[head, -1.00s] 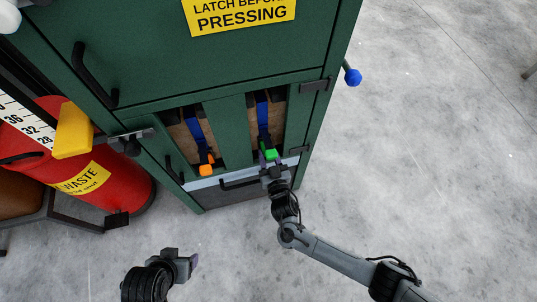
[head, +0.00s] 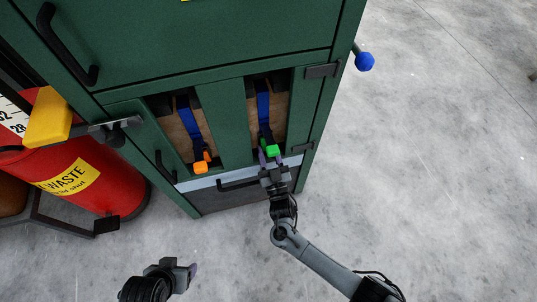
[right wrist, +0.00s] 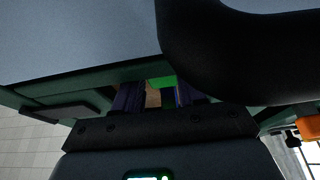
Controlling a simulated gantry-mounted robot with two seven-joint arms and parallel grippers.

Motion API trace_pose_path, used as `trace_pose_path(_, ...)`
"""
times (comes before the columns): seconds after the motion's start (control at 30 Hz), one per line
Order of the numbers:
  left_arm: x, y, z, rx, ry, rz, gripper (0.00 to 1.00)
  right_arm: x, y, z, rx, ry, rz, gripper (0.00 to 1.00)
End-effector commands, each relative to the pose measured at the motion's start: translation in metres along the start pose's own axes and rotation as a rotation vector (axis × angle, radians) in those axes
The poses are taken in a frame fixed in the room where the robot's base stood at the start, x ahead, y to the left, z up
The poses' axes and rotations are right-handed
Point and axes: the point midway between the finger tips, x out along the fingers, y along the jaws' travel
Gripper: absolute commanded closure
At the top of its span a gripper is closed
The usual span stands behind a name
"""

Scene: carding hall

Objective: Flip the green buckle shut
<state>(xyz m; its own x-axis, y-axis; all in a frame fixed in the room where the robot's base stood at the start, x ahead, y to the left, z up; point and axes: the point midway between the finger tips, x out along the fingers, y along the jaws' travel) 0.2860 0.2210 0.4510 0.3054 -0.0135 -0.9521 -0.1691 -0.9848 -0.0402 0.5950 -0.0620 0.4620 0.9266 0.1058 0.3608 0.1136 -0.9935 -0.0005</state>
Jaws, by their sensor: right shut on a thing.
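The green buckle (head: 272,151) is at the lower end of a blue strap (head: 264,110) in the right opening of the green machine front. My right gripper (head: 269,160) is at the buckle, its fingers on either side of it and shut on it. In the right wrist view a green patch of the buckle (right wrist: 163,81) shows beyond and between the dark fingers (right wrist: 158,97); the rest is hidden. My left gripper (head: 190,271) is low in the head view, well away from the machine, and I cannot tell its opening.
An orange buckle (head: 201,167) hangs on another blue strap in the left opening. A black bar handle (head: 238,184) crosses the panel just below the buckles. A red waste bin (head: 85,170) and a yellow block (head: 48,116) stand left. The floor at right is clear.

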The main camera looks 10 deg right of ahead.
Motion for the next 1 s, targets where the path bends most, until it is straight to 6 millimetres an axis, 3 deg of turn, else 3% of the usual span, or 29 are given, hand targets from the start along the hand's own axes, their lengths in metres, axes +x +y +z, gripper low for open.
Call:
trace_pose_path(0.27, -0.001, 0.001, -0.001, -0.005, 0.002, 0.004, 0.34, 0.001, -0.001, -0.002, 0.001, 0.006, -0.001, 0.9)
trace_pose_path(0.3, -0.001, 0.002, -0.001, -0.007, 0.002, 0.005, 0.34, 0.001, -0.001, -0.002, 0.001, 0.007, -0.001, 0.57)
trace_pose_path(0.47, -0.001, 0.003, -0.001, -0.012, 0.003, 0.009, 0.34, 0.001, -0.001, -0.002, 0.001, 0.005, -0.001, 0.34)
trace_pose_path(0.77, -0.002, 0.003, -0.001, -0.011, 0.002, 0.009, 0.34, -0.001, -0.001, -0.001, 0.001, 0.002, -0.001, 0.34)
trace_pose_path(1.0, -0.012, 0.001, -0.004, -0.005, 0.001, 0.004, 0.34, -0.023, -0.001, -0.002, 0.001, -0.002, -0.001, 0.34)
